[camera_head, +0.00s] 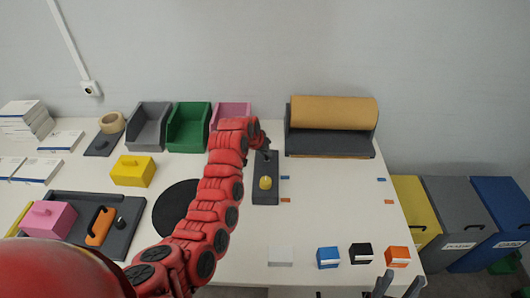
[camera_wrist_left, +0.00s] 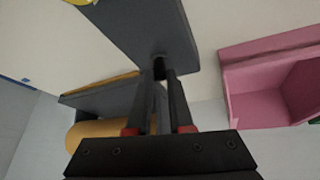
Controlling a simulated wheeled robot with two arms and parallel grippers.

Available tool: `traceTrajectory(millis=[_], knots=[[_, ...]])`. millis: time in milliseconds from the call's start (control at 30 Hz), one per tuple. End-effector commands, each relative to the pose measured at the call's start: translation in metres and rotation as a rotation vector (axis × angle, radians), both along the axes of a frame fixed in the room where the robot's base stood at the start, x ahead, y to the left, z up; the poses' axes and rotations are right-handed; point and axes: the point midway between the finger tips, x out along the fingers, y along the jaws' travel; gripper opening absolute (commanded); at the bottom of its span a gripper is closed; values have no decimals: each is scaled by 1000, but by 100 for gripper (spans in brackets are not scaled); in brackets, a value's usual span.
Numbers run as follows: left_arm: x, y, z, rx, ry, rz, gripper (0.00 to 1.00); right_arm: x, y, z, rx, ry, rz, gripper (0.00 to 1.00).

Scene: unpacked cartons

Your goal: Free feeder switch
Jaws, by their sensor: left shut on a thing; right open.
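A dark grey plate (camera_head: 266,193) with a yellow knob (camera_head: 265,183) lies on the table, left of the paper roll holder. It looks like the feeder switch. My left gripper (camera_head: 265,148) is at the plate's far end. In the left wrist view the fingers (camera_wrist_left: 158,78) are shut on a small dark part (camera_wrist_left: 159,66) at the end of the grey plate (camera_wrist_left: 140,25). The fingers hide most of this part. My right gripper (camera_head: 400,284) is open and empty at the bottom edge, near the table's front right corner.
The brown roll (camera_head: 333,112) stands at the back right. Grey (camera_head: 148,125), green (camera_head: 188,127) and pink (camera_head: 232,110) bins line the back; the pink one is beside my left arm. Blue (camera_head: 329,257), black (camera_head: 361,253) and orange (camera_head: 397,256) boxes stand at the front.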

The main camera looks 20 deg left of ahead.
Motion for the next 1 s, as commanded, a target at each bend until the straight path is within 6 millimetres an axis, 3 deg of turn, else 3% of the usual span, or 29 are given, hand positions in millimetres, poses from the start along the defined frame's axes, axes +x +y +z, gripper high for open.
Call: traceTrajectory(millis=[267, 700, 1000], knots=[[-6, -3, -5, 29, -111, 2, 0, 0, 0, -13, 0, 0, 0, 50], [-18, -6, -12, 112, -388, 0, 0, 0, 0, -57, 0, 0, 0, 50], [-23, -7, -12, 149, -516, -1, 0, 0, 0, -76, 0, 0, 0, 50]])
